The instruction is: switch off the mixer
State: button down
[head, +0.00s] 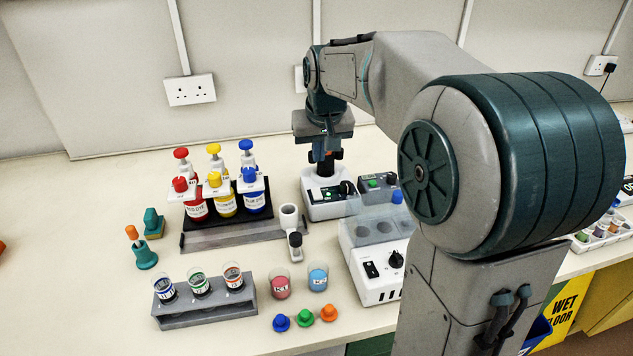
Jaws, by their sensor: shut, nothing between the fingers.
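The mixer appears to be the small white unit (325,205) with a dark front panel and a black top piece, standing at the middle back of the bench. Its panel shows small lit green marks; the switch itself is too small to make out. My gripper (323,158) points down right over this unit, at its black top in the picture. The fingers are shut and empty. I cannot tell whether they touch the unit, and they partly blend with its black top.
A white block unit (375,288) with a black switch and knob stands in front, partly behind my arm. A grey box (378,184) with a green button is beside the mixer. Dye bottles in a rack (215,237), beakers (318,277) and coloured caps (304,318) are left.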

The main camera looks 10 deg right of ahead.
aim_at(314, 190)
jog(key=x, duration=0.7)
jog(key=s+x, duration=0.1)
jog(key=x, duration=0.2)
jog(key=shift+w+f, duration=0.2)
jog(key=shift+f, duration=0.35)
jog(key=shift+a+p, duration=0.1)
jog(key=shift+p, duration=0.3)
